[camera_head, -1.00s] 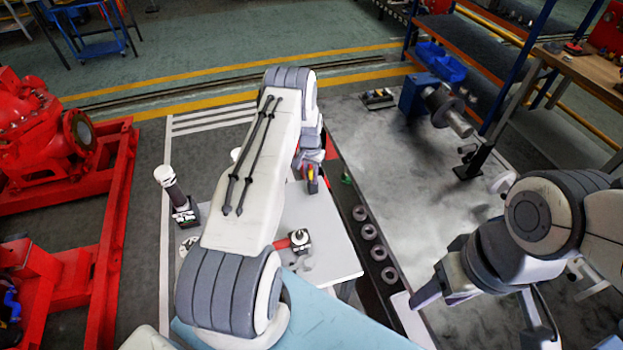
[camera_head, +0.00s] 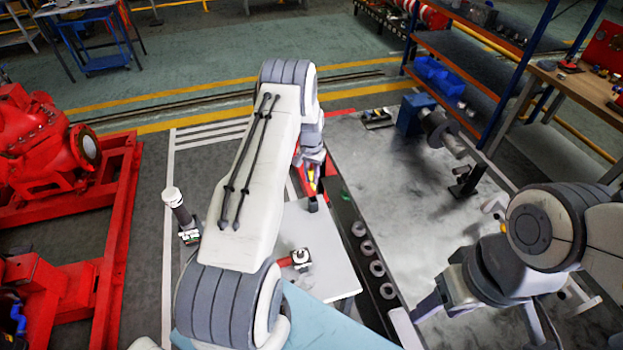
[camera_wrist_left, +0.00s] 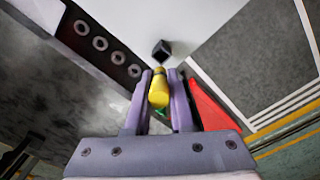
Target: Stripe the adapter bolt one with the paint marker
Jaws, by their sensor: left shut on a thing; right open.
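My left gripper (camera_wrist_left: 158,80) is shut on a yellow paint marker (camera_wrist_left: 159,92). A dark blocky end (camera_wrist_left: 162,50) shows beyond it over the white tabletop in the left wrist view. In the head view the marker (camera_head: 311,181) is small at the far end of my left arm, above the table's far edge, with my left gripper (camera_head: 312,176) partly hidden. My right gripper (camera_head: 428,306) is open and empty at the right, near the dark rail's front end. I cannot tell which thing is the adapter bolt.
A white table (camera_head: 325,255) bears a small red-and-grey device (camera_head: 299,258). A dark rail with several grey rings (camera_head: 368,248) runs along its right. A red pump on a frame (camera_head: 45,140) stands left. Shelving (camera_head: 455,60) and a workbench (camera_head: 580,85) stand right.

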